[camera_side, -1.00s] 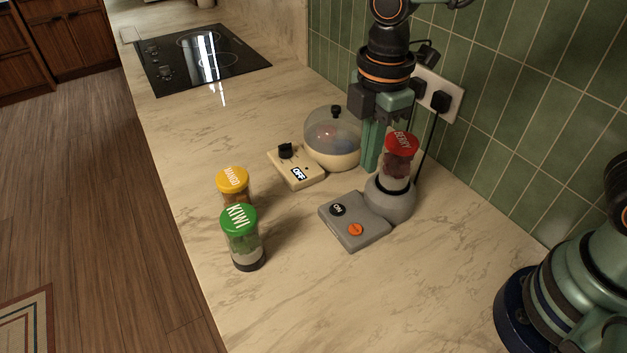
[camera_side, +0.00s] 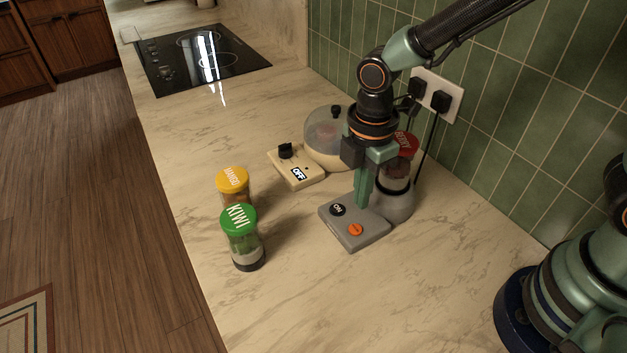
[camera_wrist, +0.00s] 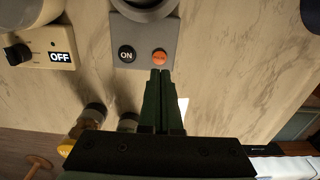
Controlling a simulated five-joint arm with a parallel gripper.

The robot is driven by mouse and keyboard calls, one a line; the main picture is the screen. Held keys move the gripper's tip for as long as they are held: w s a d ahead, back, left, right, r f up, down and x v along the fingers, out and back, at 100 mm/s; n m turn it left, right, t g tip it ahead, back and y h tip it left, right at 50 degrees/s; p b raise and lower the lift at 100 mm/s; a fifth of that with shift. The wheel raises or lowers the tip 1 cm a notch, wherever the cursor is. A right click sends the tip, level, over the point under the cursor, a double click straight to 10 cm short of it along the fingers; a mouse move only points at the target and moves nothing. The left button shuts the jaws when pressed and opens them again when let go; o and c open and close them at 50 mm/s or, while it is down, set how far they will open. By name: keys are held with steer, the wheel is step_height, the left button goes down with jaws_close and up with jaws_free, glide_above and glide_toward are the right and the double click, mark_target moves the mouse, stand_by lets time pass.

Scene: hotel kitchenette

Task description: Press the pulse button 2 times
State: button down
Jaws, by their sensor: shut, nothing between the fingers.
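The orange button (camera_side: 355,230), most likely the pulse button, sits on a grey control block (camera_side: 352,243) beside a round black ON button (camera_side: 337,209). The block joins the grey base (camera_side: 398,207) of a blender holding a red-lidded BERRY jar (camera_side: 408,143). My gripper (camera_side: 361,206) points down over the block, shut and empty. In the wrist view, the tips of my gripper (camera_wrist: 161,73) appear right next to the orange button (camera_wrist: 159,56), with the ON button (camera_wrist: 126,54) to the left. I cannot tell whether the tips touch anything.
A yellow-lidded MANGO jar (camera_side: 233,182) and a green-lidded KIWI jar (camera_side: 241,240) stand left of the block. Behind are a beige unit reading OFF (camera_side: 297,174) and a domed bowl (camera_side: 326,130). Cords run to the wall outlet (camera_side: 437,96). The front counter is clear.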

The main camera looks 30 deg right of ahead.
mark_target(358, 229)
step_height(358, 229, down, 6)
steer(key=shift+f, duration=0.25)
stand_by(0.4)
steer(key=shift+s+f, duration=0.1)
steer(key=shift+f, duration=0.8)
steer(key=shift+r, duration=0.1)
step_height(358, 229, up, 9)
steer(key=w, duration=0.1)
steer(key=shift+a, duration=0.2)
stand_by(2.5)
